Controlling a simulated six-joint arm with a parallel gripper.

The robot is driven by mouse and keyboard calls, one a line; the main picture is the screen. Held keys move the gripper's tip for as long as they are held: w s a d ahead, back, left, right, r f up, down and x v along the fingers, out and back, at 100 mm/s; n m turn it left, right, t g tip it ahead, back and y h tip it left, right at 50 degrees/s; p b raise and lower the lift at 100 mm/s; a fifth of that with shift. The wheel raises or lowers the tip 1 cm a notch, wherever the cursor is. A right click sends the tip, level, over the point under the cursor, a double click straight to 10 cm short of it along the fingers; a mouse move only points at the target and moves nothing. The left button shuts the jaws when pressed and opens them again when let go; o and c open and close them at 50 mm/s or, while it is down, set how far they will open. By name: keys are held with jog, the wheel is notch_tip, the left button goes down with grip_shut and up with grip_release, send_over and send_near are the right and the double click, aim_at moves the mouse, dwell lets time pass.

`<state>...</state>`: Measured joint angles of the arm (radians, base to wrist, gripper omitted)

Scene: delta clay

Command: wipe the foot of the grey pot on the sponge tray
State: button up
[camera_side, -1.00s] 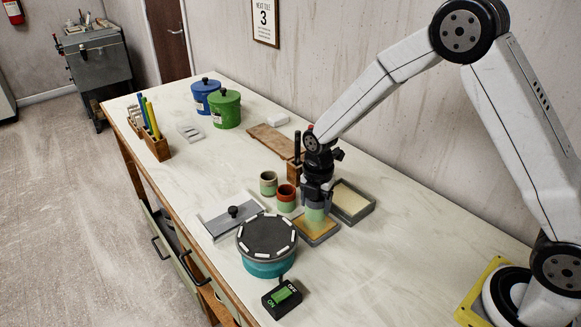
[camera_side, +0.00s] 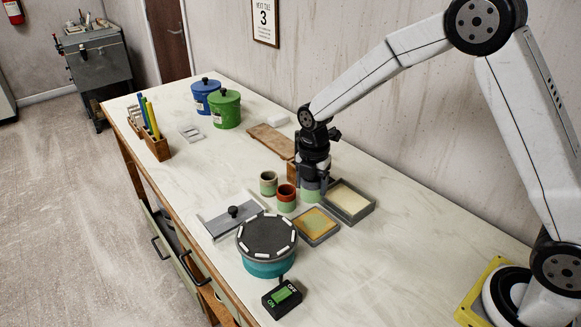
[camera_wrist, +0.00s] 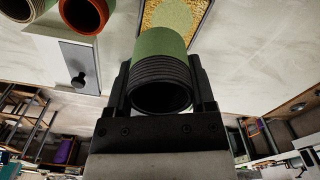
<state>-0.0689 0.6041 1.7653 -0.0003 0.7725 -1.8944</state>
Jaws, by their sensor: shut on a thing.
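My gripper (camera_side: 313,178) is shut on the grey pot. The pot's green lower part (camera_side: 311,196) shows below the jaws in the side view. In the wrist view its dark grey ribbed mouth (camera_wrist: 160,75) faces the camera, with the green part (camera_wrist: 160,42) beyond. The sponge tray (camera_side: 317,241) lies in front of the held pot, apart from it. Its yellow sponge (camera_side: 314,225) has a greenish patch, which also shows on the sponge in the wrist view (camera_wrist: 178,17). I cannot see the underside of the pot's foot.
A beige pot (camera_side: 268,183) and a red-brown pot (camera_side: 286,198), both green below, stand close on the left. A tray with cream contents (camera_side: 365,213) stands on the right. A turntable (camera_side: 266,240) is in front, beside a switch box (camera_side: 281,299). The bench's right side is clear.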

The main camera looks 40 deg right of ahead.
aim_at(310, 218)
jog(key=shift+f, duration=3.95)
jog(key=shift+s+r, duration=0.2)
jog(key=shift+c, duration=0.4)
jog(key=shift+s+f, duration=0.25)
jog(key=shift+s, duration=0.25)
jog(key=shift+c, duration=0.6)
jog(key=shift+s, duration=1.05)
jog(key=shift+w, duration=1.8)
jog(key=shift+s, duration=1.75)
jog(key=shift+w, duration=1.7)
jog(key=shift+r, duration=4.15)
